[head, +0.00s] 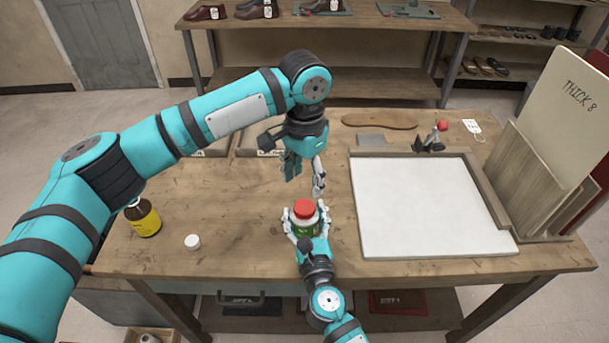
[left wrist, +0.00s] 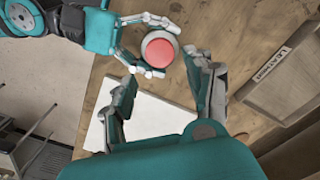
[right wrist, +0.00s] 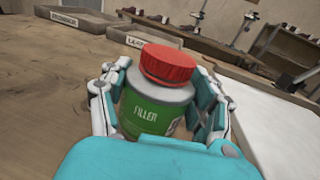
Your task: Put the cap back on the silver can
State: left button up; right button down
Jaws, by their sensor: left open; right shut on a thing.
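The silver can (head: 306,227) has a green label reading FILLER and stands upright in my right gripper (head: 304,222); it fills the right wrist view (right wrist: 152,112). The right fingers are shut around its sides. The red cap (head: 304,208) sits on top of the can; it also shows in the right wrist view (right wrist: 168,66) and from above in the left wrist view (left wrist: 159,52). I cannot tell whether it is screwed tight. My left gripper (head: 305,179) is open and empty, above and just behind the can, its fingers apart from the cap.
A brown bottle (head: 143,218) with a yellow label stands at the table's left, with a small white cap (head: 192,242) near it. A white board (head: 430,205) lies at the right. Trays (head: 258,142) and a sole (head: 379,120) are at the back.

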aim_at(304, 206)
pick_arm(q)
notch_tip(304, 206, down, 8)
jog(key=shift+f, duration=0.1)
dwell(0.4)
jog(key=c, duration=1)
jog(key=shift+m, duration=0.9)
jog(key=shift+c, duration=0.2)
jog(key=o, duration=1.4)
notch_tip(304, 206, up, 12)
jog(key=shift+r, duration=0.1)
